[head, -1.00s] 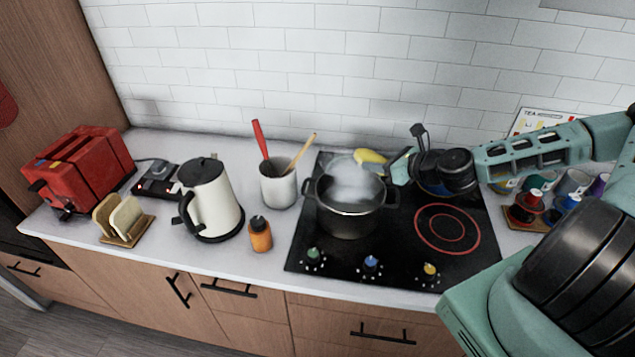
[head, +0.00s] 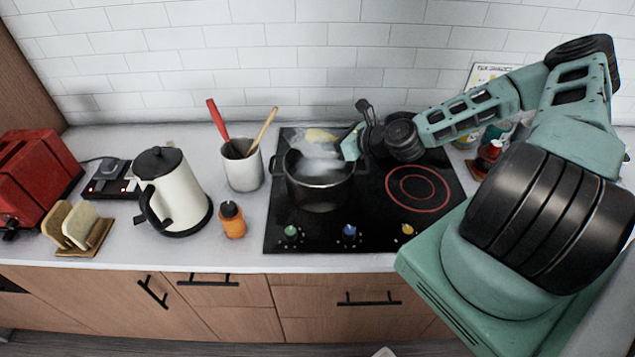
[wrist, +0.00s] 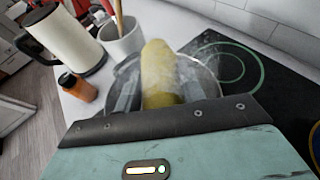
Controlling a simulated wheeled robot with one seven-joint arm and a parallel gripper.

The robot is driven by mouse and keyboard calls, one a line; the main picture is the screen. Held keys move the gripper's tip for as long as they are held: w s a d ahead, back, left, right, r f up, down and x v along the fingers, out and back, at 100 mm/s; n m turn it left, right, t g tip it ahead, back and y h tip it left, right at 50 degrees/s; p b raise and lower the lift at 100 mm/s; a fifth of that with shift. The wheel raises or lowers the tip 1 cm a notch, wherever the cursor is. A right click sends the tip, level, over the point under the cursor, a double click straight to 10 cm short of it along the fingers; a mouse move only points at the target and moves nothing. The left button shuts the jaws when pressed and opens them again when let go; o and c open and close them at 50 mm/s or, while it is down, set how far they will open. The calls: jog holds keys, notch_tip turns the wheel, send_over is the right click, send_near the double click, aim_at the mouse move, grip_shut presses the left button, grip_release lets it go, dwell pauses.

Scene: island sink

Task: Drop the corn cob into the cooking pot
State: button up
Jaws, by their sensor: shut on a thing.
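The yellow corn cob (wrist: 158,70) is held between the fingers of my gripper (wrist: 160,88) in the wrist view, with the pot (wrist: 207,77) behind and below it. In the head view the corn cob (head: 320,135) shows pale through steam at the pot's back rim. The dark cooking pot (head: 318,190) stands upright on the cooktop, and steam hides its inside. My gripper (head: 345,145) reaches in from the right over the pot's right rear side, shut on the cob. I cannot tell whether the cob touches the rim.
A white utensil crock (head: 243,172) stands left of the pot, with an orange bottle (head: 232,222) and a kettle (head: 172,195) farther left. The black cooktop (head: 400,232) is clear to the pot's right. The tiled wall (head: 300,65) lies close behind.

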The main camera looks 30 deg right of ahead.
jog(key=o, duration=1.2)
jog(key=shift+s, duration=0.1)
jog(key=shift+s+d, duration=0.2)
jog(key=v, duration=1.1)
jog(key=p+v, duration=0.1)
jog(key=v, duration=0.4)
jog(key=shift+s+r, duration=0.3)
jog(key=shift+r, duration=0.1)
